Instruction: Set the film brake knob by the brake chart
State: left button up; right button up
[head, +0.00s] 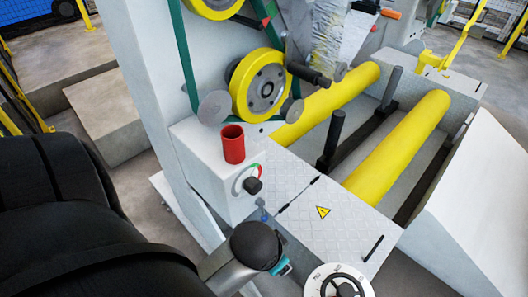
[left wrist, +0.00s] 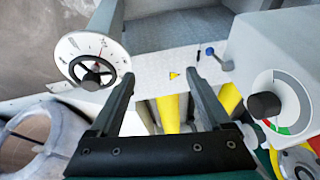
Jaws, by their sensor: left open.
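The black film brake knob (head: 252,186) sits on the front of the pale machine box, beside a curved scale with green and red parts. In the left wrist view the knob (left wrist: 264,105) is at the right, on a pale round dial (left wrist: 290,95) with a green and red arc. My left gripper (left wrist: 158,82) is open and empty, its fingers apart from the knob and to its left in that view. In the head view my left arm reaches in from the left below the knob, and its fingers cannot be made out. I cannot make out a brake chart. My right gripper is not in view.
A black handwheel on a white dial (head: 335,282) stands at the bottom; it also shows in the left wrist view (left wrist: 92,70). A red cup (head: 232,143) stands above the knob. A small blue lever (head: 262,210) sticks out below it. Yellow rollers (head: 400,145) lie right.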

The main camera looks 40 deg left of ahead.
pick_arm(q)
jog(key=w+a+r+n+t+y, duration=0.25)
jog(key=w+a+r+y, duration=0.3)
jog(key=w+r, duration=0.55)
jog(key=w+a+r+n+t+y, duration=0.2)
jog(key=w+a+r+n+y, duration=0.3)
jog(key=w+r, duration=0.6)
notch_tip(320, 180, up, 36)
jog(key=w+n+g+y, duration=0.1)
jog(key=n+g+y, duration=0.4)
jog(key=n+y, duration=0.45)
jog(key=shift+m+y, duration=0.6)
jog(key=shift+m, duration=0.3)
jog(key=p+x, duration=0.3)
jog(key=x, duration=1.2)
jog(key=shift+w+a+f, duration=0.1)
jog(key=shift+w+a, duration=0.1)
jog(key=shift+a, duration=0.15)
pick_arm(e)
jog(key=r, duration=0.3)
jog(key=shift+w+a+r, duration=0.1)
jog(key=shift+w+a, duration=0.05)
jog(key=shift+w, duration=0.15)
pick_arm(q)
jog(key=shift+c, duration=0.2)
grip_shut()
